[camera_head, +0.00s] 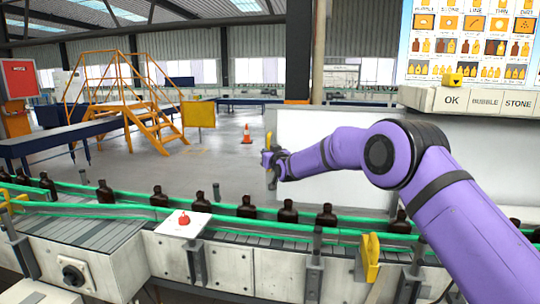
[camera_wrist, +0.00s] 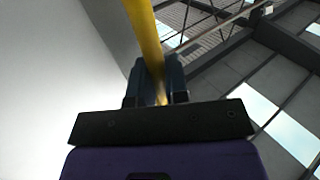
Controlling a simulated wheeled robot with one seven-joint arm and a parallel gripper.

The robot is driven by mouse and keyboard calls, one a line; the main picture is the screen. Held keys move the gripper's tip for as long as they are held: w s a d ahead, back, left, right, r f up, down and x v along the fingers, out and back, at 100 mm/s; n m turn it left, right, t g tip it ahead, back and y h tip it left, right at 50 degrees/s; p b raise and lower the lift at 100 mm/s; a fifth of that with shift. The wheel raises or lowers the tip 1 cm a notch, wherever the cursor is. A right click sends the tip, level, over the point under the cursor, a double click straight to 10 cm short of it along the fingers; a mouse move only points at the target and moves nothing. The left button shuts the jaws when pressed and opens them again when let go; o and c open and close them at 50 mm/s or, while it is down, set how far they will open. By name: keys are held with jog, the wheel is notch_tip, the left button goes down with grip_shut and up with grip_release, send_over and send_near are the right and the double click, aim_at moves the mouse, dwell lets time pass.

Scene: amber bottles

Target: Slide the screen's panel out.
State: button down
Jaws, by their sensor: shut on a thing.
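The screen's panel (camera_head: 310,130) is a plain white upright board standing behind the conveyor, at the middle of the head view. It fills the left of the wrist view as a pale surface (camera_wrist: 50,85). A yellow handle (camera_head: 268,140) stands upright at the panel's left edge. In the wrist view the handle (camera_wrist: 146,38) runs as a yellow bar down between the fingers. My gripper (camera_head: 268,159) is shut on the handle, and its dark fingers (camera_wrist: 156,80) lie on both sides of the bar. My purple arm hides the lower right part of the panel.
A conveyor with green rails (camera_head: 120,208) carries several amber bottles (camera_head: 246,207) across the front. A red button on a white box (camera_head: 183,222) and a yellow lever (camera_head: 371,257) stand at its near side. The floor (camera_head: 220,160) left of the panel is clear around an orange cone (camera_head: 247,135).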

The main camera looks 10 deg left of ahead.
jog(key=c, duration=1.2)
grip_release()
jog(key=shift+o, duration=0.2)
jog(key=v, duration=0.7)
jog(key=shift+s+d, duration=0.15)
jog(key=shift+s, duration=0.05)
